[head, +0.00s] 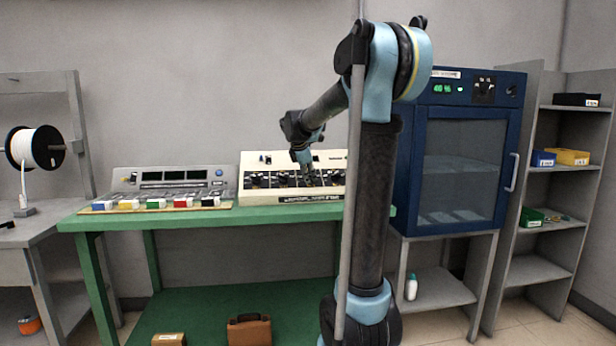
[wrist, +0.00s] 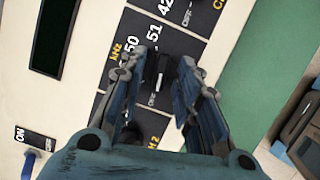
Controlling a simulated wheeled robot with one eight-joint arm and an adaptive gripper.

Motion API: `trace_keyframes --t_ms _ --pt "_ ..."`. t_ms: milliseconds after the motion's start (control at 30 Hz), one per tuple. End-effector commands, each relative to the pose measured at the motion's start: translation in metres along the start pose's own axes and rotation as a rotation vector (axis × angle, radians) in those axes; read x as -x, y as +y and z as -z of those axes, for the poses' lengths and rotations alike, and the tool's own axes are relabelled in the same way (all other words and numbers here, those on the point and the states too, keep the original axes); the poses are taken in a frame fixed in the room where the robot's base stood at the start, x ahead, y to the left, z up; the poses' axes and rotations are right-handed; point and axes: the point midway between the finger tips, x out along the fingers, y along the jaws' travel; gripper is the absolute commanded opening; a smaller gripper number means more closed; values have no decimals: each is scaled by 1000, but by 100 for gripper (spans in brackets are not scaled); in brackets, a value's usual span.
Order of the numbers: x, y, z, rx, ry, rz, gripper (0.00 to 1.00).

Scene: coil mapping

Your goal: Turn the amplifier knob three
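The amplifier box (head: 257,160) is cream, with a row of dark knobs along its front, and stands on the green table. My gripper (head: 306,172) is over the right half of that row in the head view. In the wrist view, my gripper (wrist: 166,65) is open, with its two fingers on either side of a black knob (wrist: 160,72) with a white mark. A gap shows between the knob and the right finger; contact at the left finger is unclear. The panel (wrist: 113,75) has printed numbers and an OFF mark. Which knob is number three cannot be told.
A grey console (head: 172,180) with several coloured blocks in front stands left of the amplifier on the green table (head: 250,216). A blue cabinet (head: 460,165) is on the right, beside shelves (head: 560,170). A cable spool (head: 37,147) is far left. A blue toggle (wrist: 28,163) shows in the wrist view.

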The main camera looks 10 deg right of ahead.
Motion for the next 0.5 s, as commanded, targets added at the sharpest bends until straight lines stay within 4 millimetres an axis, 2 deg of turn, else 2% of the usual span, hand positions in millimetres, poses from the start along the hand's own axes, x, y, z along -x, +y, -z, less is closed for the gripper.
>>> trace_keyframes --t_ms 33,100,133,500 --pt "0 0 0 0 0 0 17" --pt "0 0 0 0 0 0 1" --pt "0 0 0 0 0 0 0" --pt "0 0 0 -15 0 5 0"
